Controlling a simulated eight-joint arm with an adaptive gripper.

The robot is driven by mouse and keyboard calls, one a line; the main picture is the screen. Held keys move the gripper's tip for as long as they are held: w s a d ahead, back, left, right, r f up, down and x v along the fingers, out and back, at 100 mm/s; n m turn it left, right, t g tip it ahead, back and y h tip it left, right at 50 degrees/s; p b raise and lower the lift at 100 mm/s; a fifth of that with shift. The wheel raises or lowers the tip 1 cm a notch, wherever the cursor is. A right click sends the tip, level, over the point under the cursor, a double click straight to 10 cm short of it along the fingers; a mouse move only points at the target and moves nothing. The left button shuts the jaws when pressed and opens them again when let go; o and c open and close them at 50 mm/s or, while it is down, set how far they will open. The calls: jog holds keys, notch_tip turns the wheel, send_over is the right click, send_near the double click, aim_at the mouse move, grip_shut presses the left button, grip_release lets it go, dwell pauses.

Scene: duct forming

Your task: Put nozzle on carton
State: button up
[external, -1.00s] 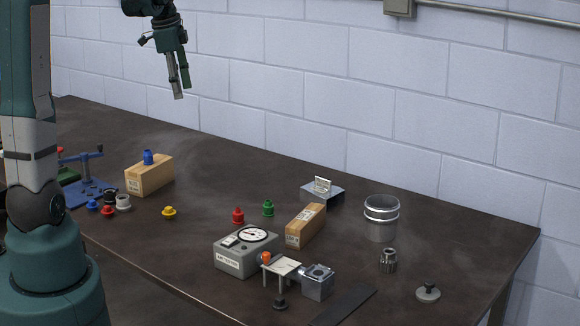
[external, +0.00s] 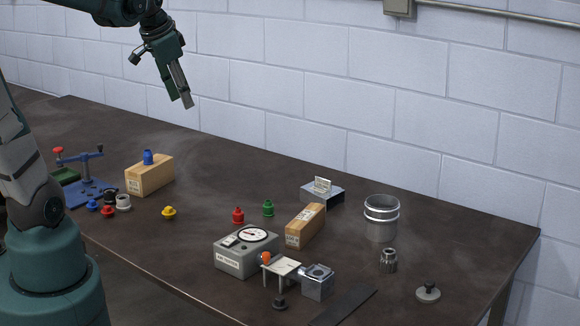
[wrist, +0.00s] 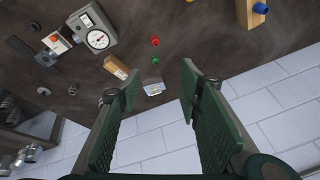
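Small flanged nozzle-like pieces stand on the dark table. A blue nozzle (external: 148,157) sits upright on top of a tan carton (external: 150,177) at the left; both show at the upper right of the wrist view, the blue nozzle (wrist: 260,8) beside the carton (wrist: 244,14). Loose on the table are yellow (external: 169,212), red (external: 237,216) and green (external: 268,208) ones. A second tan carton (external: 306,226) stands at the centre with a bare top. My gripper (external: 184,101) is high above the table's back edge, apart from everything. Its fingers (wrist: 152,88) are spread and empty.
A grey gauge box (external: 247,251) and a small metal fixture (external: 318,283) stand at the front. A metal cup (external: 381,218) is at the right. A blue stand (external: 88,183) and several small caps are at the left. The wall runs close behind the table.

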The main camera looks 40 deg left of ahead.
jog(key=s+d+f+n+t, duration=0.2)
jog(key=s+d+f+n, duration=0.2)
jog(key=s+d, duration=0.5)
jog(key=shift+s+f+n+h, duration=0.3)
jog(key=shift+s+f+n, duration=0.15)
jog(key=shift+s, duration=1.35)
